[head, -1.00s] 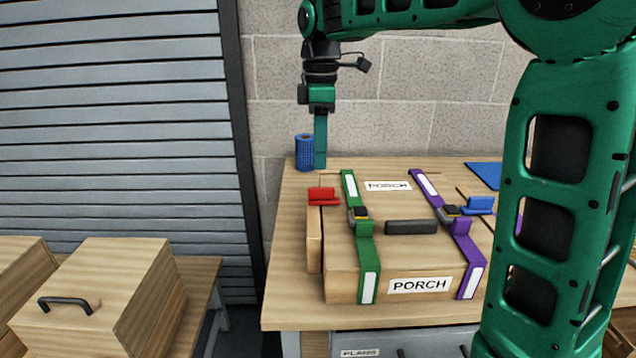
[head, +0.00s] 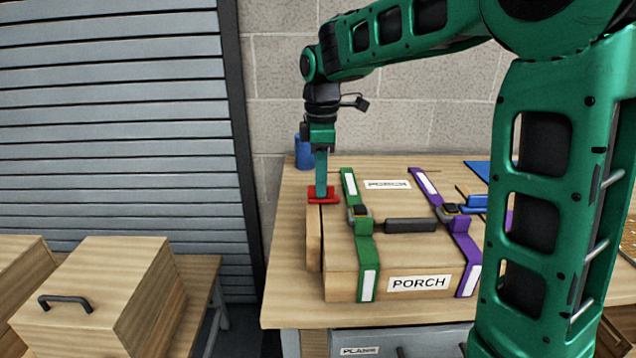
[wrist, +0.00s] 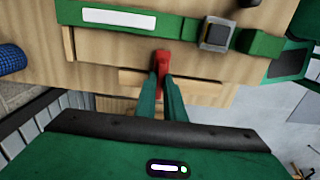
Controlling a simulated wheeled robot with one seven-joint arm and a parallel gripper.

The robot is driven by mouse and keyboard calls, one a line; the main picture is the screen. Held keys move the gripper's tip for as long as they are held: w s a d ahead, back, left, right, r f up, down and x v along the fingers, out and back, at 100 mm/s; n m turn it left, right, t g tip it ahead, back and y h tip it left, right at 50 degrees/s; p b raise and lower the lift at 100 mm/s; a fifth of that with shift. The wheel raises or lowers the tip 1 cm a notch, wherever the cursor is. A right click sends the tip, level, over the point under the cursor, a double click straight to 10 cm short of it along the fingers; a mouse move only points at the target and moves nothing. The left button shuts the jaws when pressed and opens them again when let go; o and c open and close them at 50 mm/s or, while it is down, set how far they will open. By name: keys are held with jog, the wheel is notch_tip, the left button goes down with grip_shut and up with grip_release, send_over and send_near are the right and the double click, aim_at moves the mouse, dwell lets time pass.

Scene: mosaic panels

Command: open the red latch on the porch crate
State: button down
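The porch crate (head: 340,287) is a wooden box on the bench, with PORCH labels on its lid and front. Its red latch (head: 329,199) is at the left side of the lid. My gripper (head: 321,197) points straight down with its fingertips at the red latch, hiding part of it in the head view. In the wrist view the red latch (wrist: 161,61) shows between the tips of my two green fingers. They look close to its sides, but I cannot tell whether they press on it.
A green strap (head: 365,255) and a purple strap (head: 463,250), each with a buckle, cross the crate. A dark handle (head: 410,226) lies between them. A blue latch (head: 471,203) is at the right. A blue cylinder (head: 304,152) stands behind. Another wooden box (head: 100,290) is at left.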

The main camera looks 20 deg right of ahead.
dwell(0.4)
jog(key=m, duration=0.3)
jog(key=shift+s+a+r+m, duration=0.1)
jog(key=shift+s+m, duration=0.05)
jog(key=shift+m, duration=0.25)
jog(key=m, duration=0.4)
jog(key=shift+s+a+m, duration=0.25)
jog(key=shift+a+m, duration=0.05)
jog(key=m, duration=0.3)
jog(key=shift+a, duration=0.25)
jog(key=shift+a+m, duration=0.2)
jog(key=shift+m, duration=0.9)
jog(key=shift+a+m, duration=0.15)
jog(key=shift+m, duration=0.95)
jog(key=c, duration=1.8)
grip_release()
jog(key=shift+c, duration=0.2)
jog(key=shift+s, duration=0.15)
